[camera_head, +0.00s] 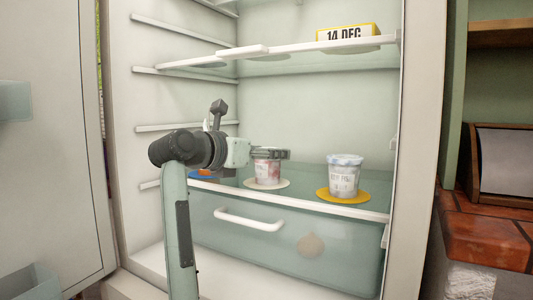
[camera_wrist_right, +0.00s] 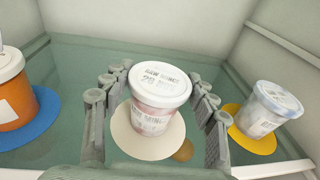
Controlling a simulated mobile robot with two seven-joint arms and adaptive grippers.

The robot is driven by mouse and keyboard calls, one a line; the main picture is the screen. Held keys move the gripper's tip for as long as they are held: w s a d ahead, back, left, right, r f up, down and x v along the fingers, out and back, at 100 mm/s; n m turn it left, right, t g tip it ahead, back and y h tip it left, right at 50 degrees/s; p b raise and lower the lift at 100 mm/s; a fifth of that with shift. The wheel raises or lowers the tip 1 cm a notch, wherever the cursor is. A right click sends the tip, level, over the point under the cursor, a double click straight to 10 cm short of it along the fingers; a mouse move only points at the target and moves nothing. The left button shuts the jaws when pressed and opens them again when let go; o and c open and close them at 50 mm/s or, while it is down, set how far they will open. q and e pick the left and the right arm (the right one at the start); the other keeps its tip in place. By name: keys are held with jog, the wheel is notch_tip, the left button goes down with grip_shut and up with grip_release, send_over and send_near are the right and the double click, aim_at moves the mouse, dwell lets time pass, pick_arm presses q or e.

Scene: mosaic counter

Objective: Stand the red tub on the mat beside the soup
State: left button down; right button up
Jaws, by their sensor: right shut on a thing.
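The red tub (camera_wrist_right: 155,112), white-lidded with red-and-white sides and a label reading mince, is upright at the cream mat (camera_wrist_right: 122,137). In the head view the red tub (camera_head: 268,171) appears to stand on the cream mat (camera_head: 251,184). My right gripper (camera_head: 272,154) is shut on it, fingers on both sides in the wrist view (camera_wrist_right: 155,100). An orange tub (camera_wrist_right: 12,98), perhaps the soup, stands on a blue mat (camera_wrist_right: 42,118) to the left. In the head view my arm mostly hides it. My left gripper is not in view.
A pale tub (camera_head: 344,177) stands on a yellow mat (camera_head: 363,196) to the right. All are on a glass fridge shelf above a drawer (camera_head: 340,245). A yellow-edged box (camera_head: 347,33) sits on the upper shelf. The fridge walls bound both sides.

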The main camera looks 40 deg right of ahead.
jog(key=o, duration=1.3)
jog(key=shift+c, duration=0.2)
jog(key=v, duration=1.2)
